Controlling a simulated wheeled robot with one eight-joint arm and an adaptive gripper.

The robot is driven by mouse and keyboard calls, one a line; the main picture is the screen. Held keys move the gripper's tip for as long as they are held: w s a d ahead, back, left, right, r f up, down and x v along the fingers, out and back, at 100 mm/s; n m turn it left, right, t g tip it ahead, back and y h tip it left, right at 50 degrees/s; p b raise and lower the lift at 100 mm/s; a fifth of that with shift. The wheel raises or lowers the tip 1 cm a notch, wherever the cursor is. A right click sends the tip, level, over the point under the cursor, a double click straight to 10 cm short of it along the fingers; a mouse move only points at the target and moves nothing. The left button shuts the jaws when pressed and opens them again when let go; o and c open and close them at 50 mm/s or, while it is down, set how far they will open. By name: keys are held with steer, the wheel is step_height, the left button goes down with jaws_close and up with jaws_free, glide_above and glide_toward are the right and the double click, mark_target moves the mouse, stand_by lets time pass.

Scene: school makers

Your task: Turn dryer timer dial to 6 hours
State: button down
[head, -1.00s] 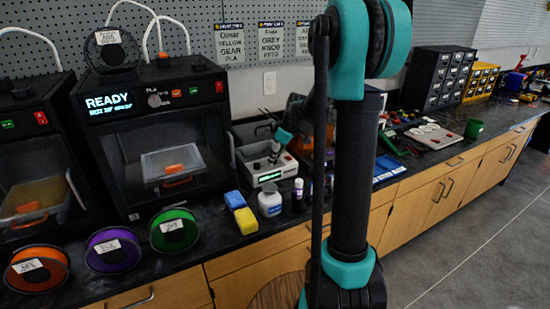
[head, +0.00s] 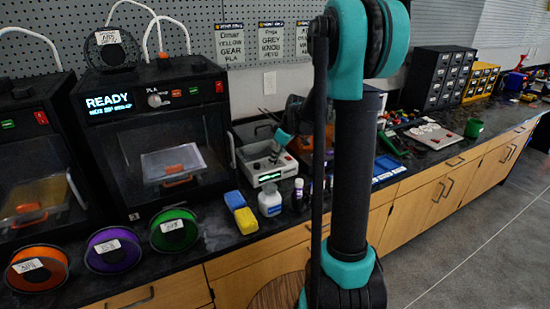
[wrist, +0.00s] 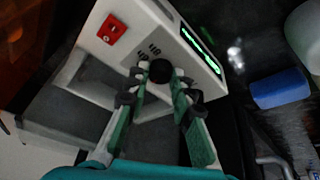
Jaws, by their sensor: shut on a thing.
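The dryer is a low pale box with a black dial, a red switch and a green-lit display. In the head view the dryer (head: 256,170) stands on the dark bench, right of the black printer. In the wrist view its pale top (wrist: 117,50) fills the upper middle, and the black dial (wrist: 160,71) shows near its display edge. My gripper (wrist: 160,82) has its green-padded fingers on both sides of the dial and is shut on it. In the head view my gripper (head: 277,155) is small and partly hidden by my arm. The dial's markings and the display digits are too small to read.
The black printer (head: 150,130) is close on the left.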

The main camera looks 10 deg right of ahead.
steer(key=shift+m, duration=0.3)
steer(key=m+t+h, duration=0.1)
steer(key=m, duration=0.3)
steer(key=shift+a, duration=0.2)
steer(key=m+h, duration=0.2)
steer(key=m, duration=0.1)
steer(key=shift+a+m, duration=0.1)
steer(key=shift+m, duration=0.2)
steer(key=m+h, duration=0.1)
steer(key=m, duration=0.2)
steer(key=shift+a+m, duration=0.15)
steer(key=shift+m, duration=0.15)
steer(key=shift+m+h, duration=0.9)
steer(key=shift+m, duration=0.9)
steer(key=c, duration=1.3)
jaws_free()
